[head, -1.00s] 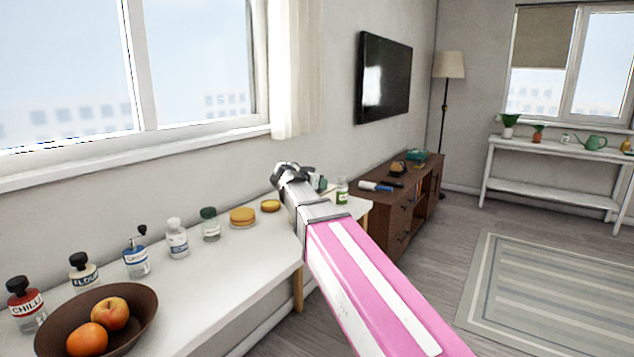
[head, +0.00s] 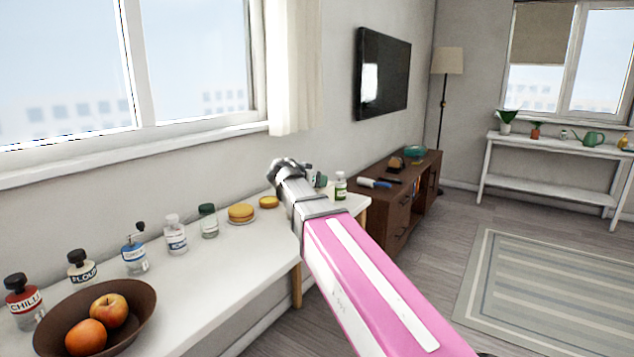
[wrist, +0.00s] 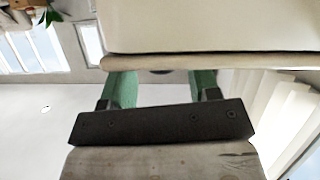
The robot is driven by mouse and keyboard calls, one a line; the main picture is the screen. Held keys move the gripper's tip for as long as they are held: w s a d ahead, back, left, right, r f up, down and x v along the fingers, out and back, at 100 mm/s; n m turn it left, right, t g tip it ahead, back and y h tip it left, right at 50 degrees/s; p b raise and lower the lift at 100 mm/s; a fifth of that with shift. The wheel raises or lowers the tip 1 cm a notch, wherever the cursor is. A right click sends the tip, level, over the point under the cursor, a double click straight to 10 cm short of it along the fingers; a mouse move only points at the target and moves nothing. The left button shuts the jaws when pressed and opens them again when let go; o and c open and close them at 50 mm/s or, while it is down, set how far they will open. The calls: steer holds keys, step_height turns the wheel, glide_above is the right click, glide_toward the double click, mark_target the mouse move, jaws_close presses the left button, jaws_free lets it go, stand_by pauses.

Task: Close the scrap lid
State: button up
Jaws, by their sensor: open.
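My gripper (wrist: 161,77) shows in the wrist view as two green fingers held apart, with a dark bar behind them. The fingers are open and I see nothing gripped. A large pale block with a beige edge (wrist: 215,61) fills the top of the wrist view, right by the fingertips; I cannot tell what it is or whether they touch it. In the head view my arm's end reaches over the far part of the white counter (head: 215,258), its fingers not clearly visible. I cannot make out a scrap lid in either view.
A brown bowl with fruit (head: 142,325) stands at the counter's near end. Several jars and bottles line its back, with a small green-labelled bottle (head: 340,188) near the far end. A brown cabinet (head: 400,215) stands beyond. Floor with a striped rug (head: 545,290) lies clear at right.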

steer(key=v, duration=1)
steer(key=shift+s, duration=0.1)
